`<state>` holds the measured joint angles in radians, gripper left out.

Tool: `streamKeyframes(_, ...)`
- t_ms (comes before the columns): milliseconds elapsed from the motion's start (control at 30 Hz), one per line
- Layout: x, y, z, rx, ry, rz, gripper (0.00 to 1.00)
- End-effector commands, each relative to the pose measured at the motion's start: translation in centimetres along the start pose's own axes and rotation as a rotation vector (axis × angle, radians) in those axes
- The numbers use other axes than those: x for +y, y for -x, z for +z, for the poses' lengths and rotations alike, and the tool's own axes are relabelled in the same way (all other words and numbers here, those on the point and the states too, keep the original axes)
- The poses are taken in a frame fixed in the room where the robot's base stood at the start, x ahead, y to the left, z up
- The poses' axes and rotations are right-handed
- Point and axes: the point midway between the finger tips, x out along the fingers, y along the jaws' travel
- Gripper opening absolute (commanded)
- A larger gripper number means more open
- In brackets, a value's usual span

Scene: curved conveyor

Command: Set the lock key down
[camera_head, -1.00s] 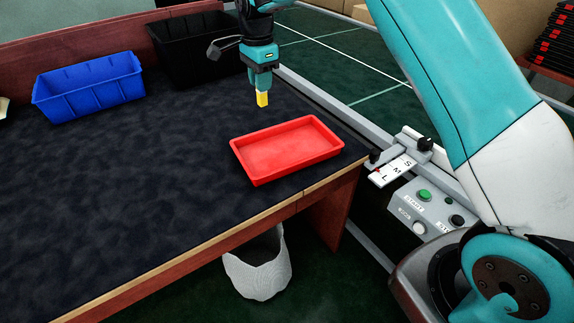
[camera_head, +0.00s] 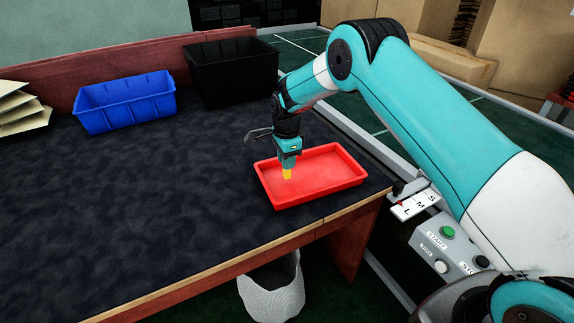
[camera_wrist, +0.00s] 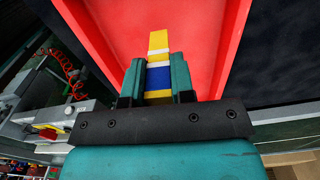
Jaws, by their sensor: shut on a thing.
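The lock key (camera_wrist: 158,55) is a small bar with yellow, white and blue bands. My gripper (camera_wrist: 158,78) is shut on it in the wrist view, with the yellow end sticking out past the fingertips. In the head view my gripper (camera_head: 287,163) points down over the left part of the red tray (camera_head: 343,184), and the yellow end of the key shows below it. The red tray fills much of the wrist view behind the key. I cannot tell whether the key touches the tray floor.
A blue bin (camera_head: 127,106) and a black bin (camera_head: 232,75) stand at the back of the dark table (camera_head: 150,200). A control box (camera_head: 445,250) with buttons is right of the table. A white waste basket (camera_head: 272,292) stands below the front edge.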

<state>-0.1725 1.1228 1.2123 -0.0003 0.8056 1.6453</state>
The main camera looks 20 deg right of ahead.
Motion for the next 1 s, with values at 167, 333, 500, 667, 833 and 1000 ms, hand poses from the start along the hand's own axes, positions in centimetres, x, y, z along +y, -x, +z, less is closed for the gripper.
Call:
streamKeyframes(167, 0.0, -2.4, 0.0, 0.000, 0.000, 0.001, 0.00)
streamKeyframes(333, 0.0, -2.8, 0.0, 0.000, 0.001, 0.000, 0.00)
streamKeyframes(500, 0.0, -2.9, 0.0, 0.000, 0.001, 0.001, 0.00)
streamKeyframes(667, 0.0, -3.0, 0.0, 0.000, 0.001, 0.001, 0.46)
streamKeyframes(833, 0.0, -3.0, 0.0, 0.000, 0.001, 0.001, 0.49)
streamKeyframes(1000, 0.0, -2.6, 0.0, 0.000, 0.001, 0.000, 0.49)
